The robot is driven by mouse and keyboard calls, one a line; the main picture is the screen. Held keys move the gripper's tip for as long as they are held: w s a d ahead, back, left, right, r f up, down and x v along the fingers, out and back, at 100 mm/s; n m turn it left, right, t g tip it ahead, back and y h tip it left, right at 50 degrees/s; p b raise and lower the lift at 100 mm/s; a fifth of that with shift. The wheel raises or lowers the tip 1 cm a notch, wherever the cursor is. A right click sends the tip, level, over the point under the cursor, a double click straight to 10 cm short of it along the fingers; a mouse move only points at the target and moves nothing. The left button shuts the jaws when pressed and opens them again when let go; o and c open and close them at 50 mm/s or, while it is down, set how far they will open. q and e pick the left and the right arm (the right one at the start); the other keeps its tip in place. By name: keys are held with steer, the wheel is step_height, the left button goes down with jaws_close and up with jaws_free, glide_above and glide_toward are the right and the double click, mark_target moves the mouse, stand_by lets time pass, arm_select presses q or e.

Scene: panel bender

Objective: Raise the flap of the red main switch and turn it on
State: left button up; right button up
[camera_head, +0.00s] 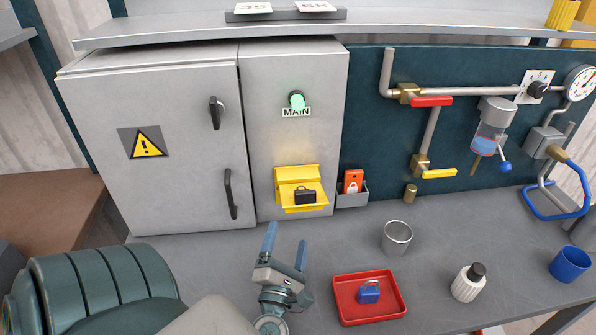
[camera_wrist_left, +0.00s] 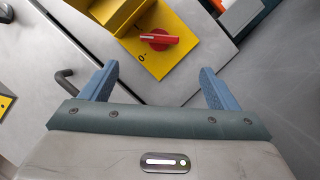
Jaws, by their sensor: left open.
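The yellow main switch housing (camera_head: 297,172) is on the grey cabinet's narrow right door. Its yellow flap (camera_head: 305,196), with a black padlock-like mark, juts out and hides the knob in the head view. In the left wrist view, the flap (camera_wrist_left: 105,14) is clear of the red knob (camera_wrist_left: 158,39) on its yellow plate (camera_wrist_left: 178,66). A "0" mark shows beside the knob; its exact setting is hard to tell. My left gripper (camera_head: 286,242) is open and empty, in front of and below the switch. It also shows in the wrist view (camera_wrist_left: 158,82), apart from the knob. My right gripper is out of view.
A green lamp (camera_head: 297,100) glows above the "MAIN" label. A small grey holder (camera_head: 352,200) with a red tag (camera_head: 353,181) is right of the switch. A metal cup (camera_head: 397,238), red tray (camera_head: 346,315) with blue padlock (camera_head: 369,292) and white bottle (camera_head: 468,284) stand right of the gripper.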

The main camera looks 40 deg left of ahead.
arm_select(q)
steer(key=p+x, duration=0.4)
steer(key=x, duration=0.6)
steer(key=shift+w+r, duration=0.15)
steer(key=shift+w, duration=0.05)
steer(key=shift+a, duration=0.15)
steer(key=c, duration=1)
steer(key=m+p, duration=0.1)
steer(key=p, duration=0.2)
steer(key=shift+m+h, duration=0.4)
steer(key=o, duration=1)
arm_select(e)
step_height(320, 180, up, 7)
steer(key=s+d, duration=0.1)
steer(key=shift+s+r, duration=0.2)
